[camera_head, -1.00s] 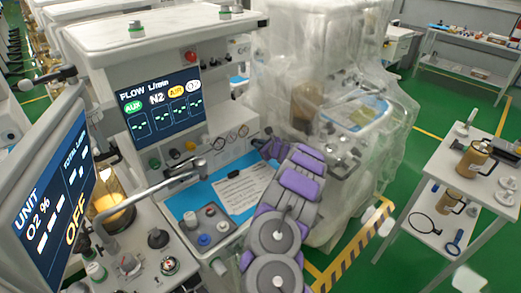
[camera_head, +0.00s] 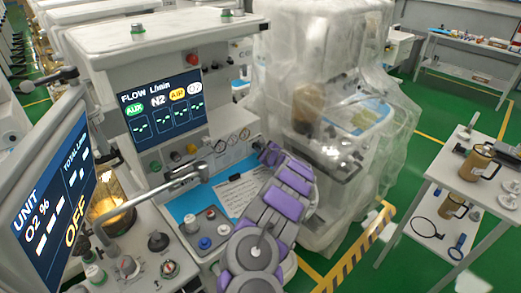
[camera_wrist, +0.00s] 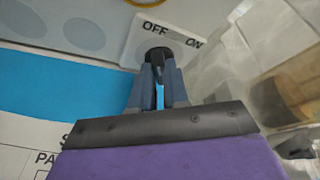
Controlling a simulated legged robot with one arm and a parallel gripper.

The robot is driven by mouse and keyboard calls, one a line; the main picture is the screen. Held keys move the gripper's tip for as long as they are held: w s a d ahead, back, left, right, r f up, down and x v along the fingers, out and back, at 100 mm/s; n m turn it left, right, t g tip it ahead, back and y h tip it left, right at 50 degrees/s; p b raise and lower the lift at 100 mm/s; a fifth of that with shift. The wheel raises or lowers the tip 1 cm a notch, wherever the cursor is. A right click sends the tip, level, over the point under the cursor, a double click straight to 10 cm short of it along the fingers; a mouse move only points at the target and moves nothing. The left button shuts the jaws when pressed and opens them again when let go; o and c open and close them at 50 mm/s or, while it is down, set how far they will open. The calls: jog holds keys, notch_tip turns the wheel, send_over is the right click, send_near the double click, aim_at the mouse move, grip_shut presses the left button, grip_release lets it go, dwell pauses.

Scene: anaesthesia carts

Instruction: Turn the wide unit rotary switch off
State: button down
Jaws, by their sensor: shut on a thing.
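The rotary switch (camera_wrist: 158,54) is a dark round knob on a pale plate (camera_wrist: 136,43) marked OFF on the left and ON on the right, seen in the wrist view. My gripper (camera_wrist: 159,75) has its two grey fingers closed around the knob's black grip. I cannot tell which label the knob points to. In the head view my gripper (camera_head: 268,151) reaches the right end of the machine's front panel and hides the switch. The tilted unit screen (camera_head: 55,200) at the left reads OFF in yellow.
The flow screen (camera_head: 160,105) is lit above the panel. A blue work surface with a printed sheet (camera_head: 238,190) lies below. A plastic-covered machine (camera_head: 335,100) stands close right of my arm. A white cart (camera_head: 470,165) with brown mugs is farther right, with green floor between.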

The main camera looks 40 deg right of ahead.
jog(key=shift+f, duration=0.1)
jog(key=c, duration=1.1)
grip_release()
jog(key=shift+s+d+r, duration=0.1)
jog(key=shift+s+r, duration=0.2)
jog(key=shift+s, duration=0.5)
jog(key=shift+s+a+r, duration=0.25)
jog(key=shift+s+r, duration=0.05)
jog(key=shift+s, duration=0.25)
jog(key=shift+p+v, duration=1)
jog(key=shift+v, duration=6.15)
jog(key=shift+f, duration=0.15)
jog(key=shift+a, duration=0.1)
